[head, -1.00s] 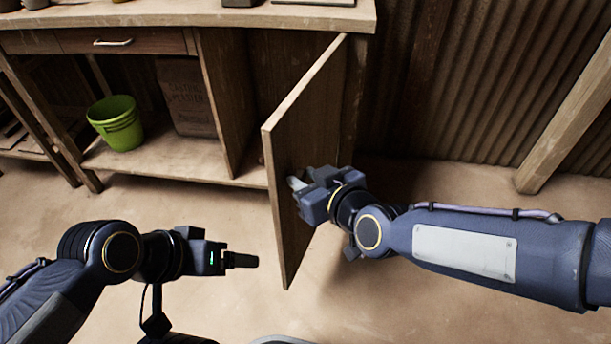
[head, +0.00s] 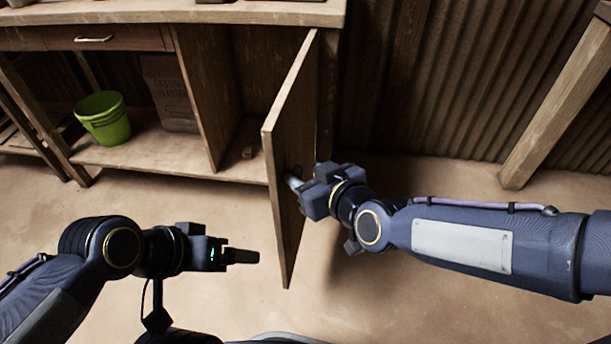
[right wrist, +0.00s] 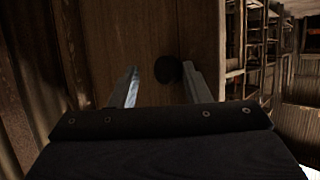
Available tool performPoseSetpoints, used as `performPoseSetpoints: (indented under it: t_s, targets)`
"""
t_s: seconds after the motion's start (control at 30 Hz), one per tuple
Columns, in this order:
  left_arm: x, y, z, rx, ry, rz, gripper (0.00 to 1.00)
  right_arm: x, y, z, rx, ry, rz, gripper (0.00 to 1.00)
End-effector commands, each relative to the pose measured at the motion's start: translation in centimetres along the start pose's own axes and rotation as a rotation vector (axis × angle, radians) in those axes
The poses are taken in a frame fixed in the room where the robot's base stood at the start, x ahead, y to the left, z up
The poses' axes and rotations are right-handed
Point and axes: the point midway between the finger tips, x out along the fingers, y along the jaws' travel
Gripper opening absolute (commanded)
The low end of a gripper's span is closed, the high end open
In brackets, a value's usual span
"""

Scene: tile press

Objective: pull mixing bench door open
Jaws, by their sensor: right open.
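The mixing bench (head: 180,14) is a wooden bench at the upper left of the head view. Its door (head: 290,145) stands swung out from the right end, with the compartment behind it partly visible. My right gripper (head: 294,183) is at the door's right face. In the right wrist view its two fingers are apart, with a dark round knob (right wrist: 168,69) on the door between them, nearer the right finger. Contact with the knob cannot be told. My left gripper (head: 240,256) is left of the door's lower edge, apart from it; its finger gap cannot be made out.
A drawer with a handle (head: 93,39) is at the left. A slanted wooden post (head: 550,100) leans at the right. Floor in front is clear.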

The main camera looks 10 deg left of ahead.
Motion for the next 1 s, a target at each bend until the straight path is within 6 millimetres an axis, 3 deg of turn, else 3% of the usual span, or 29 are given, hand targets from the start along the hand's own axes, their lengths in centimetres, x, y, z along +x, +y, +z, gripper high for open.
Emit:
performPoseSetpoints:
  t_s: [0.03,0.13,0.43,0.8,1.0]
  targets:
    - [0.1,0.0,0.0,0.000,0.000,0.000,0.79,0.2,1.7,-0.4,0.023,0.015,0.037,0.37]
    - [0.1,0.0,0.0,0.000,0.000,0.000,0.79,0.2,1.7,-0.4,0.022,0.015,0.037,0.49]
    - [-0.1,0.1,-0.1,0.000,0.000,0.000,0.79,-0.2,1.6,-0.6,0.020,0.017,0.037,0.49]
    - [-1.9,0.8,-0.9,0.000,0.000,0.000,0.79,-6.2,0.8,-0.6,0.010,0.014,0.022,0.49]
    - [-2.2,1.0,-1.1,0.000,0.000,0.000,0.79,-7.8,0.5,-0.3,0.006,0.011,0.016,0.49]
